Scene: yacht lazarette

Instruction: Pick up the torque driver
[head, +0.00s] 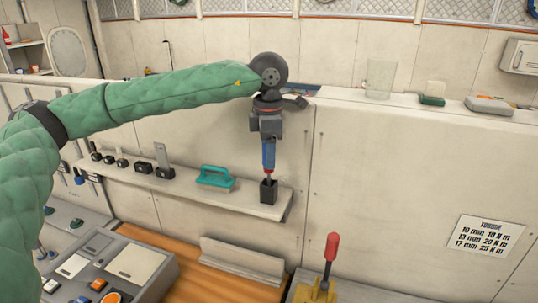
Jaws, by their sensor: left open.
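A driver with a blue handle and a red lower part (268,155), which looks like the torque driver, stands upright in a small black holder (268,192) near the right end of a wall shelf. My left gripper (267,136) points down from above, at the top of the blue handle. Its jaws are open, one on each side of the handle's upper end as far as I can see. The top of the driver is hidden by the gripper. My right gripper is not in view.
A red-knobbed lever (332,247) rises in front. A clear container (380,78) stands on the ledge. A torque sign (486,236) is on the right wall.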

